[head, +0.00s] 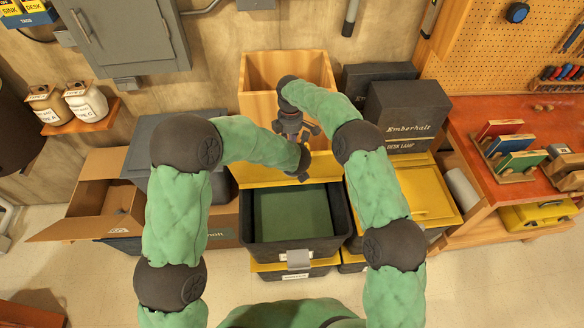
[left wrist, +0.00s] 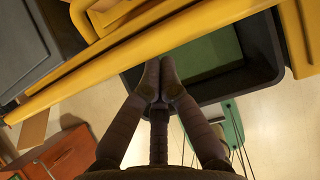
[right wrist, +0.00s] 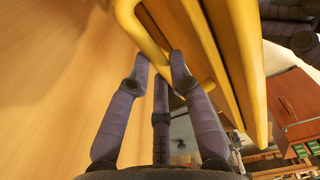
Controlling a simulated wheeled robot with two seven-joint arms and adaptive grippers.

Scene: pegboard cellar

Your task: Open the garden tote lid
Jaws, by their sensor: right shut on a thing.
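The dark garden tote (head: 262,247) stands open in the middle of the head view, with a green inside. Its yellow lid (head: 252,173) is raised steeply at the tote's back edge. My right gripper (head: 291,132) is behind the lid in the head view; in the right wrist view its fingers (right wrist: 160,65) are shut on a yellow bar of the lid (right wrist: 240,60). My left gripper (head: 304,175) is over the tote's back part. In the left wrist view its fingertips (left wrist: 160,82) are together, with the lid (left wrist: 190,25) close by and nothing seen between them.
A tall wooden box (head: 265,68) stands behind the tote. Dark boxes (head: 408,108) sit on a yellow-lidded tote (head: 425,205) to the right. An open cardboard box (head: 95,205) is at the left. A red-topped workbench (head: 480,130) stands at the far right. The floor in front is clear.

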